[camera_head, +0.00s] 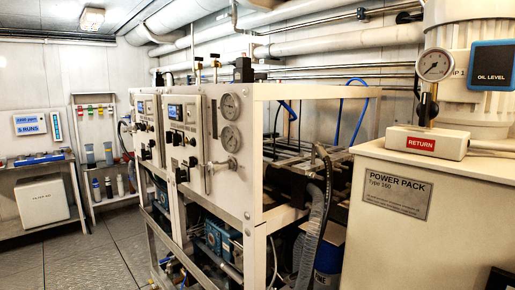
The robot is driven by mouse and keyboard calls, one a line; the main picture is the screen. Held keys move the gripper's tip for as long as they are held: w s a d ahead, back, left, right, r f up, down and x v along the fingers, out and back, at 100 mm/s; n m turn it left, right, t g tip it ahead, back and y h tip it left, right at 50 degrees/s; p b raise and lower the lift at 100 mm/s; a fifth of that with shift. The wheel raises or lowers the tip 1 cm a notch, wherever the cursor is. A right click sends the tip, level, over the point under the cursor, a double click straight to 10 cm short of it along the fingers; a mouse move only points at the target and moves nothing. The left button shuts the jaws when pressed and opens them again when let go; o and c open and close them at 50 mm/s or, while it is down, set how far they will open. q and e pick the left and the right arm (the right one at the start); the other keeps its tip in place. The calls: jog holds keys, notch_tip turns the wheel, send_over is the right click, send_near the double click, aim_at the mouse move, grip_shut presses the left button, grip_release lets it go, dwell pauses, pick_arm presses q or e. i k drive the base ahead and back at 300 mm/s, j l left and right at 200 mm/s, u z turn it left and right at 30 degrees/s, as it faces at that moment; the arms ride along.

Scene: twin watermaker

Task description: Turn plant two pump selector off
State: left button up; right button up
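Two white control panels stand side by side on a frame in the middle of the head view, seen at a steep angle. The nearer panel (186,112) has a small display, dark knobs (182,175) and other small controls. The farther panel (147,110) has a similar display and controls. The knobs are too small to tell which is the pump selector or where it points, and I cannot read which panel is plant two. Neither of my grippers is in view.
A power pack cabinet (385,240) with a gauge (435,65) and a RETURN block fills the near right. Gauges (230,105) sit on the panel's side. A bench (38,160) and shelf rack (98,115) stand at the left. The floor (90,258) there is clear.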

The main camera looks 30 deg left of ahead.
aim_at(176, 137)
jog(key=k+j+u, duration=0.1)
jog(key=u, duration=1.15)
